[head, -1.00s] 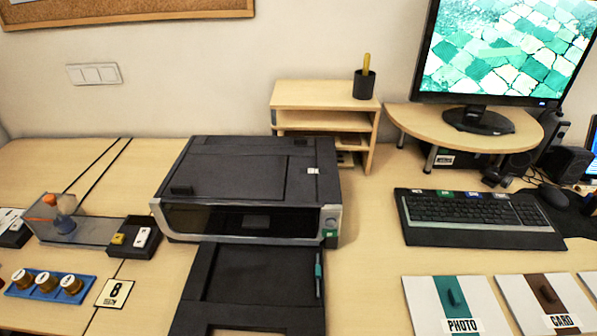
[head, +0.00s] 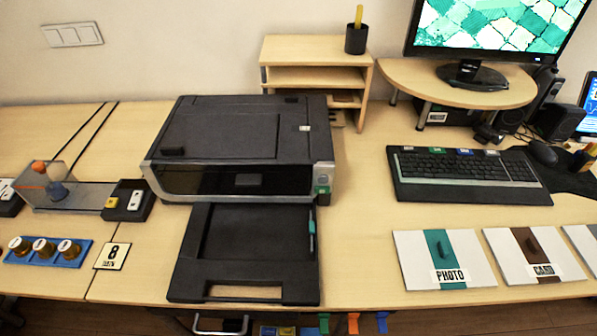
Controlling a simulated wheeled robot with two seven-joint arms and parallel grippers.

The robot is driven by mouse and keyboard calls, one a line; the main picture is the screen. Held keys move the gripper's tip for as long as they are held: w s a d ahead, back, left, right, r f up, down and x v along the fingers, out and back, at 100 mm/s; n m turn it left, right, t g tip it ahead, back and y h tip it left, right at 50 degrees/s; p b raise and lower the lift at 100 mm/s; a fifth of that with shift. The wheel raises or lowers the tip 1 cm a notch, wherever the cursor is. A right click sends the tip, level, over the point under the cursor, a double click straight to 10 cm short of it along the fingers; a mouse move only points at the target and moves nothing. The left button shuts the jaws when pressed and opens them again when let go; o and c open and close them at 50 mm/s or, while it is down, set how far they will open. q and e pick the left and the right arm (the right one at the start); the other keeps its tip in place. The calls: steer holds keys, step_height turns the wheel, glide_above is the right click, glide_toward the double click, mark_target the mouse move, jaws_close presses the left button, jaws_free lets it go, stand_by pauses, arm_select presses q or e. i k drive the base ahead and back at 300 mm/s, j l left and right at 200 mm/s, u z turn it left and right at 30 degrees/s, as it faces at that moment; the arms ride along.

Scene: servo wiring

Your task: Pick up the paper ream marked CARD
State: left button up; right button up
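The paper ream marked CARD (head: 512,262) lies flat at the front right of the desk in the head view. It is white with a brown band, a dark raised grip on the band and a CARD label near its front edge. The ream marked PHOTO (head: 413,262), white with a teal band, lies just left of it with a small gap. Neither of my grippers shows in the head view, and nothing touches the CARD ream.
A black printer (head: 243,150) with its tray (head: 190,283) pulled out stands left of the reams. A keyboard (head: 465,178) lies behind them. Another ream (head: 582,240) is cut off at the right edge. Bare desk (head: 358,240) lies between tray and PHOTO ream.

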mark_target(524, 256)
steer(key=z, duration=1.8)
